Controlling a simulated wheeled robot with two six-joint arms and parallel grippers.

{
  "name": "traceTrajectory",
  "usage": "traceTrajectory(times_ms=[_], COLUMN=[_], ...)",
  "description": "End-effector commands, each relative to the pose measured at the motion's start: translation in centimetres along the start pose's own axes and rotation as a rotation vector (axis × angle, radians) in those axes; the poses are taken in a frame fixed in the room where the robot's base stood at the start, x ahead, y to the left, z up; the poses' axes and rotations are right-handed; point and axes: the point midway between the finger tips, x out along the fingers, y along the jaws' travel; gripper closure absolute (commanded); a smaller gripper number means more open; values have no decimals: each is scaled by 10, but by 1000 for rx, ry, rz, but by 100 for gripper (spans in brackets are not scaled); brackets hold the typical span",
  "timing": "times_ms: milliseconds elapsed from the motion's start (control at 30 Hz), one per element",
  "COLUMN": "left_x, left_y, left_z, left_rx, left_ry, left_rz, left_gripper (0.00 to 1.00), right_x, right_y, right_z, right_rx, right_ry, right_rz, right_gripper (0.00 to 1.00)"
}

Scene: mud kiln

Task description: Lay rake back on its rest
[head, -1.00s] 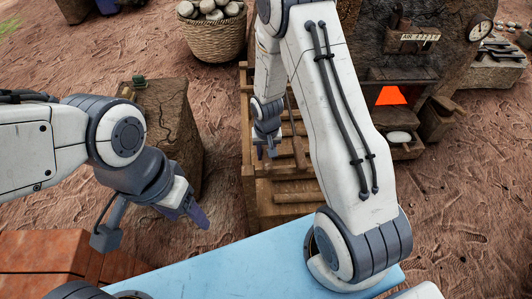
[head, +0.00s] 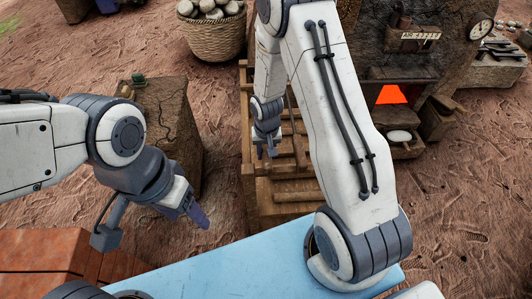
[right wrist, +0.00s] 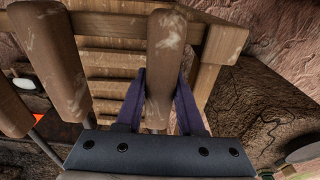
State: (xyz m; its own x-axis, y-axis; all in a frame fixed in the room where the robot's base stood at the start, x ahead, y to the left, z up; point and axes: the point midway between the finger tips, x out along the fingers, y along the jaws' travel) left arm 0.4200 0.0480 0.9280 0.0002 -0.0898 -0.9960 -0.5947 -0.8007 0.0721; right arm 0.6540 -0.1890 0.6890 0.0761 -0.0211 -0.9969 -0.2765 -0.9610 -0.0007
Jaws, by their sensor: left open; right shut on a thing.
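My right gripper (head: 266,151) is over the slatted wooden rack (head: 249,190) in the head view. The rake's head is hidden. My left gripper (head: 198,213) is open and empty, to the left of the rack above the ground.
Other wooden tool handles (right wrist: 50,60) stand beside the held one. A kiln with a glowing mouth (head: 391,95) is at the right. A basket of pale lumps (head: 214,35) stands behind the rack. A rough brown block (head: 170,115) is left of it, and a blue surface (head: 240,262) is in front.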

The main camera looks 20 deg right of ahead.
Motion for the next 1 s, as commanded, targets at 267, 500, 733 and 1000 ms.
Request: traceTrajectory(times_ms=[267,500,733,1000], left_x=[1,1,-2,-24], left_y=[0,0,0,2], left_z=[0,0,0,-1], left_rx=[0,0,0,0], left_ry=[0,0,0,0], left_rz=[0,0,0,0], left_gripper=[36,36,36,36], right_x=[3,2,-1,-27], right_y=[0,0,1,0], right_z=[2,2,2,-1], right_rx=[-1,-1,0,0], right_ry=[-3,-3,-5,-3], right_rz=[1,1,2,1], right_gripper=[100,28,28,28])
